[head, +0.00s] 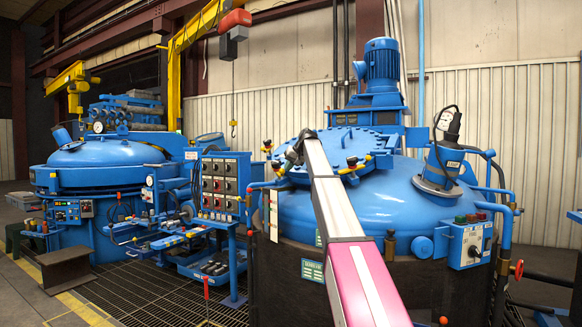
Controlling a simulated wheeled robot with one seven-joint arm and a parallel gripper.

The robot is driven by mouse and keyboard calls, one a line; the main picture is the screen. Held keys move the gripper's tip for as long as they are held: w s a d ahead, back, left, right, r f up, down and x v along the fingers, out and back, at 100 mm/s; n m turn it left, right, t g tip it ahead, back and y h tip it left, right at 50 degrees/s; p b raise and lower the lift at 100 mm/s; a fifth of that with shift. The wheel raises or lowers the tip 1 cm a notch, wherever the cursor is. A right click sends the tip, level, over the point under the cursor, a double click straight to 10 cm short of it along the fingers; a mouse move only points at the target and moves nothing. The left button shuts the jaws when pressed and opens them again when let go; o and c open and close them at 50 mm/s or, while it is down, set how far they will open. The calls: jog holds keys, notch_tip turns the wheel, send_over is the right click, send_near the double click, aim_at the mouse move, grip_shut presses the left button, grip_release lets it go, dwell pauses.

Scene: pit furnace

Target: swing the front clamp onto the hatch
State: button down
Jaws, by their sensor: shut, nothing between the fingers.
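The hatch (345,146) is a round, bolted blue lid on top of the large blue furnace dome. Clamps with yellow and red ends sit along its near rim: one at the front right (352,164) and one at the front left (277,168). I cannot tell which one is the front clamp, or whether either lies over the hatch edge. My white and pink arm crosses the dome and hides part of the hatch's front rim. My gripper (294,151) is shut and empty near the left front of the hatch, close to the left clamp. Contact is unclear.
A blue motor (381,62) stands behind the hatch. A slanted blue instrument (442,160) is on the dome's right side, above a control box (467,244). A button panel (220,185) stands close on the left. Floor grating (125,295) lies at the lower left.

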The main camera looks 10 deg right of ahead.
aim_at(281, 170)
jog(key=a+m+t, duration=0.1)
jog(key=s+a+f+m+t, duration=0.1)
jog(key=m, duration=0.1)
jog(key=a+m+t+h, duration=0.1)
jog(key=shift+s+a+f, duration=0.25)
jog(key=shift+s+a, duration=0.05)
jog(key=shift+a, duration=0.05)
jog(key=w+a+f+m+t+h, duration=0.1)
jog(key=w+a+m+t+h, duration=0.1)
jog(key=a+m, duration=0.3)
jog(key=shift+w+a+m+t+h, duration=0.3)
jog(key=shift+a+h, duration=0.3)
jog(key=shift+a, duration=0.7)
